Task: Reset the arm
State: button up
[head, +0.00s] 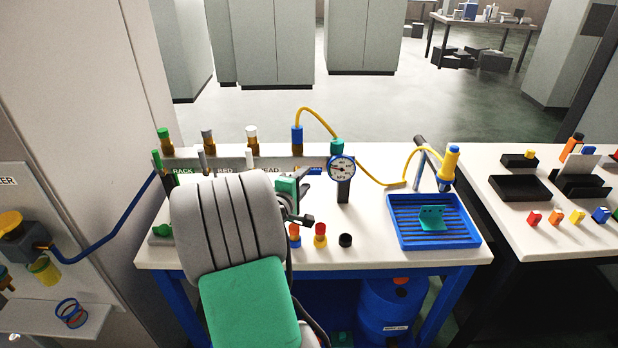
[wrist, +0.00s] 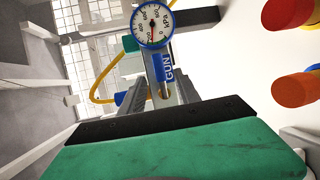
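My gripper (head: 310,180) is above the white workbench (head: 400,258), in front of the labelled rail (head: 225,163), partly hidden by my arm. In the wrist view my gripper (wrist: 160,95) shows two grey fingers spread apart with nothing held between them. Beyond the gap are the blue GUN label (wrist: 168,68) and the round pressure gauge (wrist: 153,22). The gauge (head: 342,168) stands on the rail's right end in the head view.
A blue tray (head: 470,240) holding a green bracket (head: 432,217) sits at the bench's right. A yellow hose (head: 375,180) arches behind. A second table (head: 560,250) is at right.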

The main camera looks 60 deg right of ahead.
jog(key=shift+s+a+r, duration=0.1)
jog(key=shift+a+r, duration=0.1)
jog(key=shift+a, duration=0.85)
